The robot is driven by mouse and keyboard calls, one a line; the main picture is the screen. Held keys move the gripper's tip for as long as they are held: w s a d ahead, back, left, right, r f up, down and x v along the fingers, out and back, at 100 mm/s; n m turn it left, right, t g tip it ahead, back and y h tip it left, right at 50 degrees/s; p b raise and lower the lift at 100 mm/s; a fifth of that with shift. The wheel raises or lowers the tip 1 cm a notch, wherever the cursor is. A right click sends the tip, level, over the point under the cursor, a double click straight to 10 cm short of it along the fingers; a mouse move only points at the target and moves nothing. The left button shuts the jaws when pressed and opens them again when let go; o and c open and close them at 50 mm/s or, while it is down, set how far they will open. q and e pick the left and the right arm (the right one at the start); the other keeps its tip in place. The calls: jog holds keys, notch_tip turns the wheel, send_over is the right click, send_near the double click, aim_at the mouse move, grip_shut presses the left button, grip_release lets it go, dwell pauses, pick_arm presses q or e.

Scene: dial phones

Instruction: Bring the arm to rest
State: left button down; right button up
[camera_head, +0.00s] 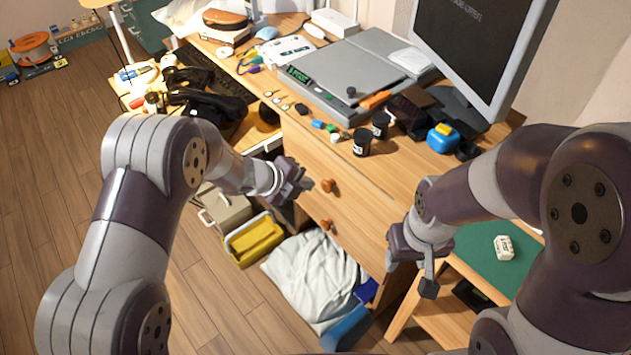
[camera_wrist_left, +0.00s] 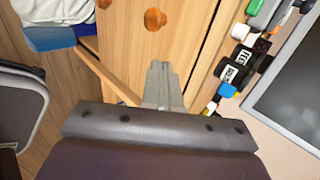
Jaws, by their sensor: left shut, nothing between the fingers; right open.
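My left gripper (camera_head: 303,187) is shut and empty, in front of the wooden desk drawers (camera_head: 352,200), close to their round knobs. In the left wrist view its closed fingers (camera_wrist_left: 163,82) show against the wooden desk front, with nothing between them. My right gripper (camera_head: 424,280) hangs at the right, pointing down beside the desk's front corner and the green-topped surface. It is open, and I see nothing held in it. A black dial phone (camera_head: 215,100) stands at the back left, away from both grippers.
The desk (camera_head: 400,170) carries a grey flat device (camera_head: 350,75), several small containers and a monitor (camera_head: 475,45). A yellow bin (camera_head: 255,240) and a white bag (camera_head: 315,275) stand below the drawers. A white block (camera_head: 504,247) lies on the green surface (camera_head: 480,257).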

pick_arm(q)
jog(key=v, duration=0.2)
jog(key=shift+s+a+r, duration=0.15)
jog(key=shift+a+r, duration=0.05)
